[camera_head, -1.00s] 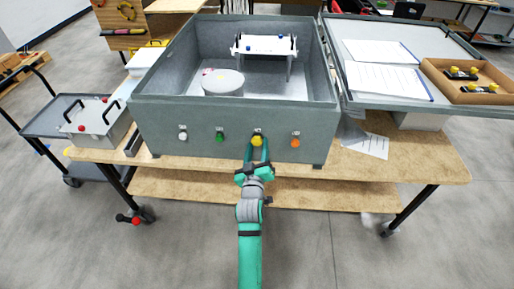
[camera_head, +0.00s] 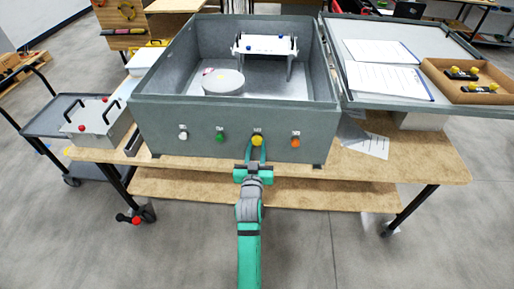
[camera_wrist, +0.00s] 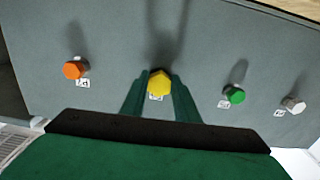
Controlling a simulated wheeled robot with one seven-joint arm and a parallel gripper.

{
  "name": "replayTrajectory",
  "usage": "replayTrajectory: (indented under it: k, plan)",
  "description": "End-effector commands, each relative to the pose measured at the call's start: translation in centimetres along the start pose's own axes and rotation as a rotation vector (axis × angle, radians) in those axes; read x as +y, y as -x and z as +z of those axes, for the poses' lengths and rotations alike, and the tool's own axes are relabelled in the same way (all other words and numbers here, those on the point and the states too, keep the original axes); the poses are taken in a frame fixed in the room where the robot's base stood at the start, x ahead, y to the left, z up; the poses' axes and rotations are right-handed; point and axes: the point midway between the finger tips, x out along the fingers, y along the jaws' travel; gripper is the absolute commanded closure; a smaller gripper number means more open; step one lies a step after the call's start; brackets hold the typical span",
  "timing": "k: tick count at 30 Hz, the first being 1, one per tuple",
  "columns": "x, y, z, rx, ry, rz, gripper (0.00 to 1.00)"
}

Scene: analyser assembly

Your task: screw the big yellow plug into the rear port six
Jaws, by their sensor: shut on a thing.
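The big yellow plug (camera_head: 257,141) is at the front panel of the grey analyser housing (camera_head: 180,115), third from the left in a row of coloured plugs. It also shows in the wrist view (camera_wrist: 159,81), between my green fingers. My gripper (camera_head: 257,149) reaches up to the panel from below and is shut on the yellow plug. The plug's base and the port behind it are hidden, so I cannot tell how deep it sits. A small label shows below the plug in the wrist view, too blurred to read.
Beside it on the panel are an orange plug (camera_head: 295,142), a green plug (camera_head: 220,135) and a white plug (camera_head: 183,135). The housing stands on a wooden workbench (camera_head: 400,170). A cardboard box (camera_head: 440,83) with yellow-topped parts lies at the right. The floor in front is clear.

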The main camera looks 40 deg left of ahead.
Motion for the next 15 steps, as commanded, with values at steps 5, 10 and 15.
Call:
replayTrajectory:
  k: [5, 10, 15]
  plan:
    - [0.11, -0.05, -0.59, 0.010, -0.195, 0.001, 1.00]
    - [0.00, -0.07, -0.79, 0.013, -0.385, -0.002, 1.00]
    - [0.01, -0.10, -0.98, 0.016, -0.576, -0.003, 1.00]
